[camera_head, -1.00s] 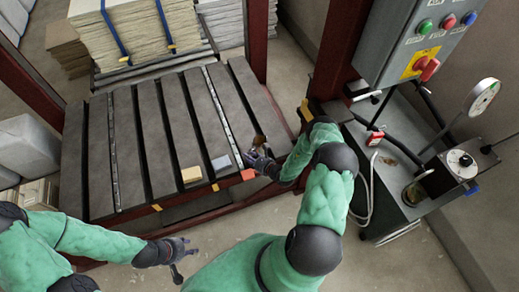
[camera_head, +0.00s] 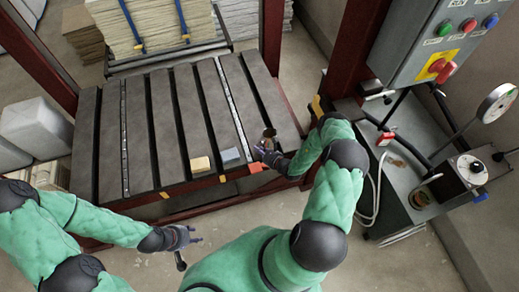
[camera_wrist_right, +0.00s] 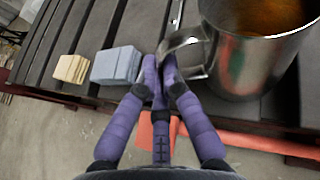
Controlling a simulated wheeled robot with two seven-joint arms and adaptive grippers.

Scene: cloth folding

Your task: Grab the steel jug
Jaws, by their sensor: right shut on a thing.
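The steel jug (camera_wrist_right: 250,65) stands on the slatted bench at its front right in the right wrist view, with amber-brown liquid inside. In the head view only a small part of the jug (camera_head: 268,133) shows. My right gripper (camera_wrist_right: 165,75) has its purple fingers closed around the jug's handle, at the left side of the jug. In the head view my right gripper (camera_head: 262,152) is at the bench's front edge. My left gripper (camera_head: 188,246) is open and empty, low in front of the bench, away from the jug.
A yellow block (camera_head: 200,165) and a blue-grey block (camera_head: 230,155) lie left of the jug on the slatted bench (camera_head: 150,125). A red-orange piece (camera_head: 257,168) is at the front edge. A machine with a control panel (camera_head: 425,45) and gauge stands at right.

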